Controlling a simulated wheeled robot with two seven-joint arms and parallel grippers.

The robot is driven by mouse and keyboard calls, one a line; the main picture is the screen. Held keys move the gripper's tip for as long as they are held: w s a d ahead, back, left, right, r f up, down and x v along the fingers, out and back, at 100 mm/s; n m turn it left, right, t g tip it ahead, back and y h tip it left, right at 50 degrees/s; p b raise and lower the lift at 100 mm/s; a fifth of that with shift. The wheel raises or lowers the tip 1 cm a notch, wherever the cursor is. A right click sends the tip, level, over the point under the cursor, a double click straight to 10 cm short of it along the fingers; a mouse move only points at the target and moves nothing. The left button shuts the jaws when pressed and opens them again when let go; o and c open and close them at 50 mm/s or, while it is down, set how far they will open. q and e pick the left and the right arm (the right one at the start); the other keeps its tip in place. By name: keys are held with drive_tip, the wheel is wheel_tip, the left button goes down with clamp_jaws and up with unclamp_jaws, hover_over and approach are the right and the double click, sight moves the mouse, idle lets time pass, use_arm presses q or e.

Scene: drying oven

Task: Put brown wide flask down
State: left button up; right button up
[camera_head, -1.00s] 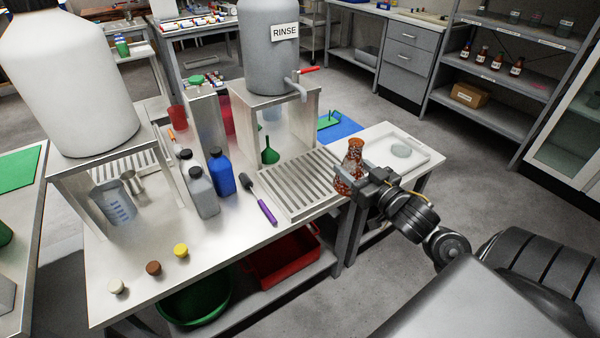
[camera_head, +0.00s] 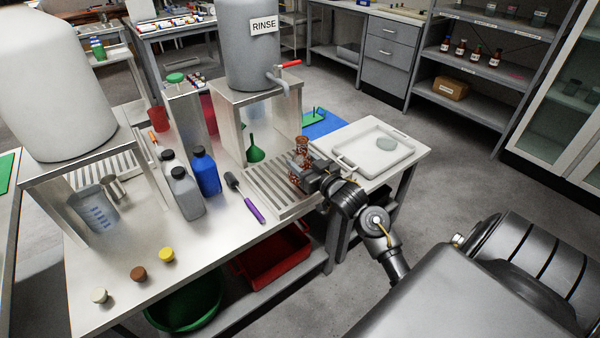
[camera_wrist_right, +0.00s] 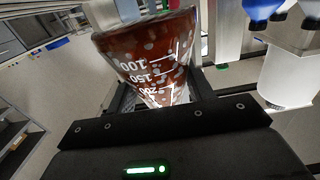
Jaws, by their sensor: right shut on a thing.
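The brown wide flask (camera_head: 301,146) shows small in the head view, partly hidden by my gripper, over or beside the right end of the slatted drain rack (camera_head: 267,181). My right gripper (camera_head: 304,173) is shut on it. In the right wrist view the brown flask (camera_wrist_right: 155,62) fills the space between the fingers, with white graduation marks and pale droplets or spots on it. I cannot tell whether its base touches the rack. My left gripper is not in view.
A grey RINSE tank (camera_head: 250,45) with a red-handled tap stands on a metal stand behind the rack. A white tray (camera_head: 372,150) holding a pale round item lies to the right. A purple-handled brush (camera_head: 245,198) and blue bottle (camera_head: 206,172) are left of the rack.

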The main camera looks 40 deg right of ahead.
drive_tip(key=shift+w+f, duration=0.3)
drive_tip(key=shift+f, duration=0.1)
wheel_tip(320, 180, down, 2)
drive_tip(key=shift+w+a+f, duration=0.1)
drive_tip(key=shift+f, duration=0.55)
drive_tip(key=o, duration=1.1)
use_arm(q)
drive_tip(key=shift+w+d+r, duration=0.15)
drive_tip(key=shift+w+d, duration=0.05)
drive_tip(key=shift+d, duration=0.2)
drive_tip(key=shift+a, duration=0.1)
